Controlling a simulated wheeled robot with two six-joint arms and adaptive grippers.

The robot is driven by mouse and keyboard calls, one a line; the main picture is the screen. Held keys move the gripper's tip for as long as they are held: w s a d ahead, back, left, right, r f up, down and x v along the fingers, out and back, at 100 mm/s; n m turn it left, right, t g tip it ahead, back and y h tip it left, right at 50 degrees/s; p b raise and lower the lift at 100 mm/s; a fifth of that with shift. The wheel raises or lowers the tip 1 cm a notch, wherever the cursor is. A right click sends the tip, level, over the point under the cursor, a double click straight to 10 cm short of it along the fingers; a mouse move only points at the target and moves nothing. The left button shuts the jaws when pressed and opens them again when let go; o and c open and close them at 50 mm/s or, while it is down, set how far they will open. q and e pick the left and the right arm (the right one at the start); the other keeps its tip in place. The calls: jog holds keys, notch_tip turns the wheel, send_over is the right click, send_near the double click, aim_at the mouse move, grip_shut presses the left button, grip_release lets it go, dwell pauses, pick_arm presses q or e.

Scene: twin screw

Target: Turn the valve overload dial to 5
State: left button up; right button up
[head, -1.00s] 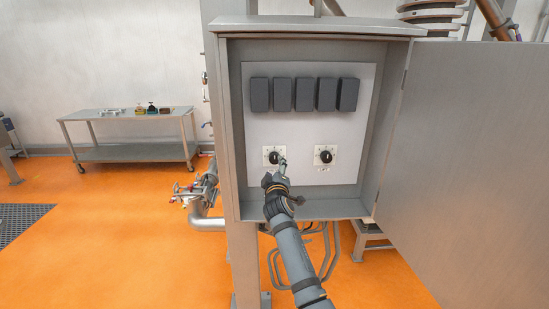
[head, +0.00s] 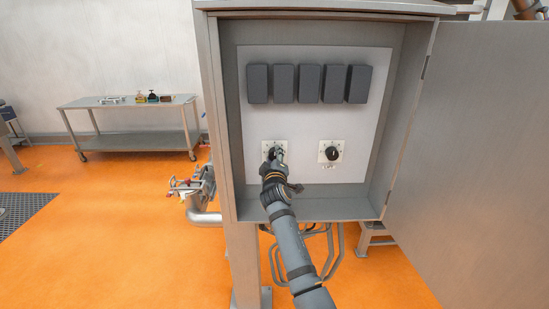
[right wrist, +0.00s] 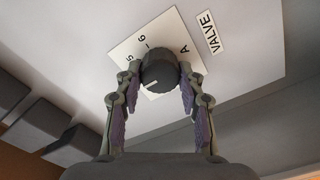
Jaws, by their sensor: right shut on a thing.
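The valve overload dial (right wrist: 160,74) is a dark round knob with a pale pointer line on a white plate marked 5, 6 and A. A VALVE label (right wrist: 208,32) is beside the plate. My right gripper (right wrist: 157,80) is shut on the dial, a finger on either side of it. In the head view, the gripper (head: 278,155) covers most of the left dial plate (head: 266,146). Which mark the pointer line meets is unclear. My left gripper is not in view.
A second dial (head: 332,154) is to the right on the same panel. Several dark grey blocks (head: 310,84) are above. The open cabinet door (head: 465,160) stands at the right. A metal table (head: 130,104) is at the back left.

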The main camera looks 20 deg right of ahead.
jog(key=shift+c, duration=0.7)
pick_arm(q)
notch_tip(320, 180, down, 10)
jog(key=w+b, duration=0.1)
jog(key=b, duration=0.9)
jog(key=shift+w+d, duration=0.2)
pick_arm(e)
jog(key=shift+d+m, duration=0.1)
jog(key=shift+m, duration=4.3)
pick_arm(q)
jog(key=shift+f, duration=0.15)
